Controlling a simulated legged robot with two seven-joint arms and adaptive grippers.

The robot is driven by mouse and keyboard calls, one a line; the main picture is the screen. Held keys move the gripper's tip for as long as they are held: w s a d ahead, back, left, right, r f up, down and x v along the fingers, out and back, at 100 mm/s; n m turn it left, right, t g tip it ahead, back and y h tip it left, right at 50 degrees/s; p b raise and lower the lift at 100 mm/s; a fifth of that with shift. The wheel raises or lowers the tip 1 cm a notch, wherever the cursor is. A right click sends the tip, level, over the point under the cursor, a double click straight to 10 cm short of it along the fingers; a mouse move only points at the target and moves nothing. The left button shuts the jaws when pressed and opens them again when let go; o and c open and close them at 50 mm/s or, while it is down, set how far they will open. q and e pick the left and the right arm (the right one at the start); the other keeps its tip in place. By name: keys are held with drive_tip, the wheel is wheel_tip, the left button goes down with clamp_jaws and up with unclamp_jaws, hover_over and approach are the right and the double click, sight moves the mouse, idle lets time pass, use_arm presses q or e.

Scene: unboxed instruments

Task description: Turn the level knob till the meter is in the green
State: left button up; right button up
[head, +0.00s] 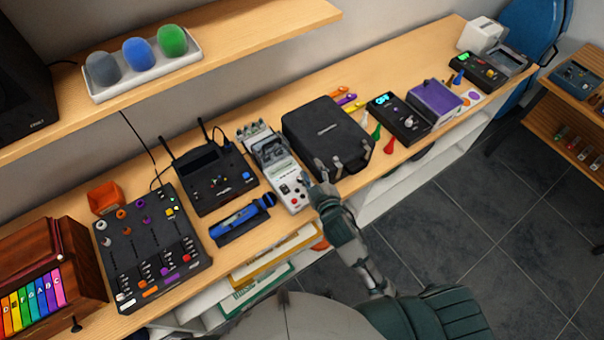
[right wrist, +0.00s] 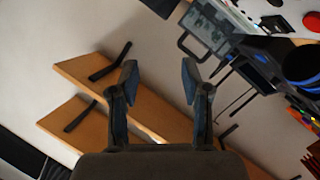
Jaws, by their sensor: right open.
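My right gripper (head: 312,185) reaches in from the lower right in the head view, close to the front end of a white-grey instrument (head: 275,166) with small knobs and a red button. I cannot tell whether it touches the instrument. In the right wrist view the right gripper (right wrist: 159,75) is open, with its two fingers apart and nothing between them. A level knob and a meter with a green zone are too small to make out for sure. My left gripper is not in view.
A black case (head: 328,135) stands right beside the white-grey instrument. A black mixer panel (head: 147,250), a black box with antennas (head: 208,178) and a blue handheld tool (head: 240,219) lie to the left. A wall shelf (head: 230,38) overhangs the back left. The floor in front is clear.

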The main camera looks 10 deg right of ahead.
drive_tip(key=w+a+r+n+t+y, duration=0.2)
drive_tip(key=a+r+n+y, duration=1.2)
drive_tip(key=r+n, duration=0.3)
drive_tip(key=s+a+r+n+g+y, duration=0.25)
drive_tip(key=a+n+g, duration=0.25)
drive_tip(key=n+g, duration=0.3)
drive_tip(key=s+a+r+n+g+y, duration=0.1)
drive_tip(key=s+a+n+g+y, duration=0.25)
drive_tip(key=n+g, duration=0.4)
drive_tip(key=n+g+h, duration=0.2)
drive_tip(key=n+h, duration=1.4)
drive_tip(key=h, duration=0.6)
approach(300, 177)
use_arm(q)
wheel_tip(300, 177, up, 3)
drive_tip(key=p, duration=0.3)
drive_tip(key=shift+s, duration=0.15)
use_arm(e)
drive_tip(key=f, duration=0.9)
drive_tip(key=shift+w+d, duration=0.15)
drive_tip(key=shift+d, duration=0.1)
